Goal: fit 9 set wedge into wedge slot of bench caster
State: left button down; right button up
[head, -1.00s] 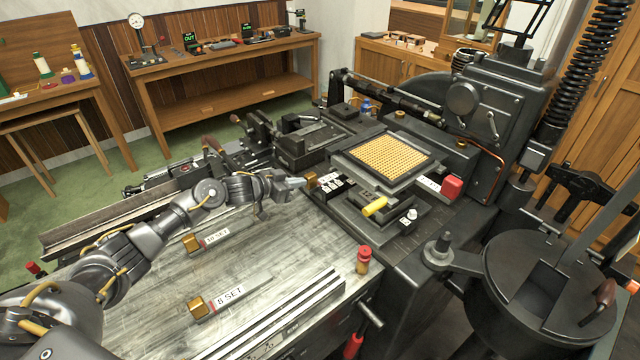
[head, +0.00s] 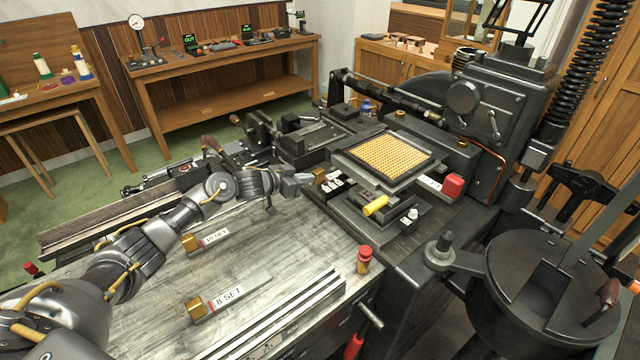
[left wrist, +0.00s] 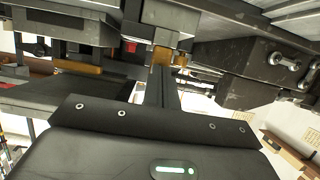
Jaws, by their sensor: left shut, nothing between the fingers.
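My left gripper (head: 305,179) is shut with nothing between its fingers, at the near left edge of the bench caster (head: 400,225). Its tips are right at a small brass block (head: 319,175), which looks like the butt end of the 9 set wedge. The rest of that wedge and the wedge slot are hidden, and no 9 label is readable. In the left wrist view the shut fingers (left wrist: 163,88) point at a brass end (left wrist: 162,55) beneath dark machine parts; whether they touch it I cannot tell. My right gripper is not in view.
Two other brass-ended wedges lie on the metal bench: one marked 8 SET (head: 228,297) and one with a harder-to-read SET label (head: 212,238). A red-capped brass bottle (head: 364,260) stands at the bench's right edge. A yellow handle (head: 376,206) and brass matrix grid (head: 390,158) sit on the caster.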

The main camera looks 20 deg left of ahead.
pick_arm(q)
jog(key=shift+w+d+b, duration=0.4)
jog(key=shift+w+d, duration=0.1)
jog(key=shift+w, duration=0.5)
jog(key=s+a+p, duration=0.2)
jog(key=s+p, duration=0.1)
jog(key=shift+s, duration=0.3)
